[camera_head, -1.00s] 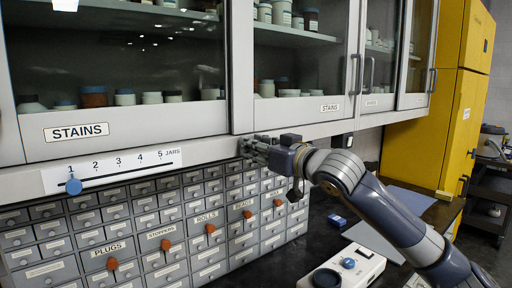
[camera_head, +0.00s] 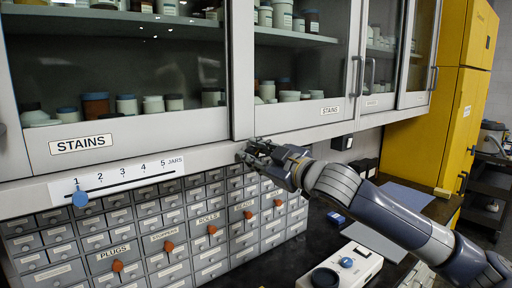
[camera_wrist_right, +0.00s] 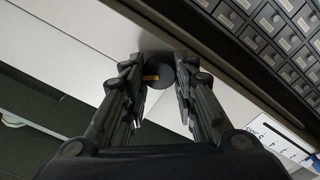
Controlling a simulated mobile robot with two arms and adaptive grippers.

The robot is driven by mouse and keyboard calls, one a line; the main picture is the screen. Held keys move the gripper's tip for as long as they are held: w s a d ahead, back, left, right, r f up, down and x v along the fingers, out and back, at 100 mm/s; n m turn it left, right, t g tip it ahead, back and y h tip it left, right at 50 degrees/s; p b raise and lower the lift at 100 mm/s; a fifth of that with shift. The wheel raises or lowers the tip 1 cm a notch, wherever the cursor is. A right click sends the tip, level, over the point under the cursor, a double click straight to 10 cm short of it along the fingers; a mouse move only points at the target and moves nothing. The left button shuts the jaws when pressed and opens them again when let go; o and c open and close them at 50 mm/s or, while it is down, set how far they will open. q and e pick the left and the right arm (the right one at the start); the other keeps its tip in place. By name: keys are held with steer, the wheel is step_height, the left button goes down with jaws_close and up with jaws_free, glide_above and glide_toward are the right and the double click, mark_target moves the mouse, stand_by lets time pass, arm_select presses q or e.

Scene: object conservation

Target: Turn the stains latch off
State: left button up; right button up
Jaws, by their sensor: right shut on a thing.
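The stains cabinet (camera_head: 140,139) has glass doors and a "STAINS" label (camera_head: 81,145). In the wrist view the latch (camera_wrist_right: 158,76) is a dark round knob with a yellow mark, set on the pale rail under the cabinet. My right gripper (camera_head: 254,153) reaches up to the rail below the door's right edge. In the wrist view its two fingers (camera_wrist_right: 160,82) stand on either side of the knob and are shut on it. In the head view the fingers mostly hide the knob. My left gripper is not in view.
A jar scale (camera_head: 118,177) with a blue slider (camera_head: 80,198) at 1 is on the rail at left. Small labelled drawers (camera_head: 150,225) stand below. A white device (camera_head: 345,268) with a blue knob is on the dark bench. A yellow cabinet (camera_head: 422,150) stands at right.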

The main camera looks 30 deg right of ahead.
steer(key=n+p, duration=0.3)
steer(key=n, duration=0.3)
steer(key=shift+n+p, duration=0.3)
steer(key=shift+a+f+n+p, duration=0.1)
steer(key=shift+f+n+p, duration=0.1)
steer(key=shift+n+p, duration=1.25)
steer(key=shift+n+b, duration=0.4)
steer(key=shift+n, duration=0.35)
steer(key=o, duration=1)
steer(key=shift+o, duration=0.2)
steer(key=shift+r, duration=0.1)
